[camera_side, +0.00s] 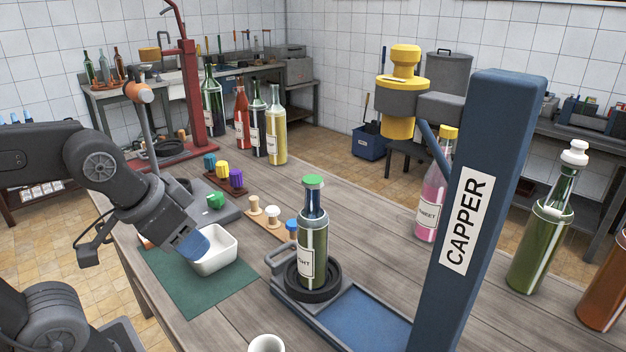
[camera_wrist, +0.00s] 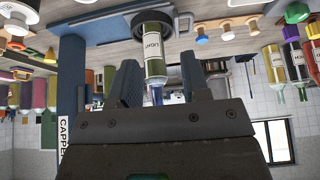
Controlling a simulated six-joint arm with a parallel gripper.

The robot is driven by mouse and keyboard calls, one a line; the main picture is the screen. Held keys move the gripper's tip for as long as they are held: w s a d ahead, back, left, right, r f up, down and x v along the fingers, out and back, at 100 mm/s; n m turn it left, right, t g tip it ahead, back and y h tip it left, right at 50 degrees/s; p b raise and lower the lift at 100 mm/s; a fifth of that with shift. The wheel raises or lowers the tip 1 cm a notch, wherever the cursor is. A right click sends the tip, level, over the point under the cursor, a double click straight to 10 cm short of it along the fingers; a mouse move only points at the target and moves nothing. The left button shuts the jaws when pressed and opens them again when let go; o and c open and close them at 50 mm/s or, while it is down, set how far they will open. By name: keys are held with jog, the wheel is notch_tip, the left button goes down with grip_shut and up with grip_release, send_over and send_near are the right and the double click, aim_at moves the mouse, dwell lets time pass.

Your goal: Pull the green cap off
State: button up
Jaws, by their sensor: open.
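The green cap (camera_side: 312,181) sits on top of an upright dark green bottle (camera_side: 313,241) in the side view. The bottle has a white label and stands on the black round seat of the capper (camera_side: 466,215). My gripper (camera_side: 194,244) is to the left of the bottle, low over the green mat, apart from the cap and empty. In the wrist view, which is upside down, my open gripper (camera_wrist: 160,68) has its two fingers apart, with the bottle (camera_wrist: 154,60) showing beyond and between them. The cap is hidden there behind my gripper's body.
A white bowl (camera_side: 214,251) stands on the green mat (camera_side: 212,290) close to my gripper. Stoppers (camera_side: 272,213) stand on a wooden strip between mat and bottle. The capper's yellow head (camera_side: 402,90) hangs above, to the right.

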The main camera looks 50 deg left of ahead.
dwell(0.4)
jog(key=shift+o, duration=1.3)
jog(key=shift+w+r, duration=0.2)
jog(key=shift+r, duration=0.15)
jog(key=shift+o, duration=1.2)
jog(key=w+d+r+n+g, duration=0.1)
jog(key=w+r+n+g, duration=0.1)
jog(key=w+r+n, duration=0.3)
jog(key=w+r, duration=0.4)
jog(key=r, duration=0.2)
jog(key=shift+w+d, duration=0.15)
jog(key=shift+d, duration=0.15)
notch_tip(320, 180, up, 6)
jog(key=n+g+y, duration=0.1)
jog(key=n+g, duration=0.2)
jog(key=n, duration=0.4)
send_over(313, 179)
jog(key=s+d, duration=0.1)
jog(key=s, duration=0.1)
jog(key=w+n, duration=0.1)
jog(key=f, duration=0.8)
jog(key=w+a+f, duration=0.1)
jog(key=f, duration=0.4)
jog(key=c, duration=1)
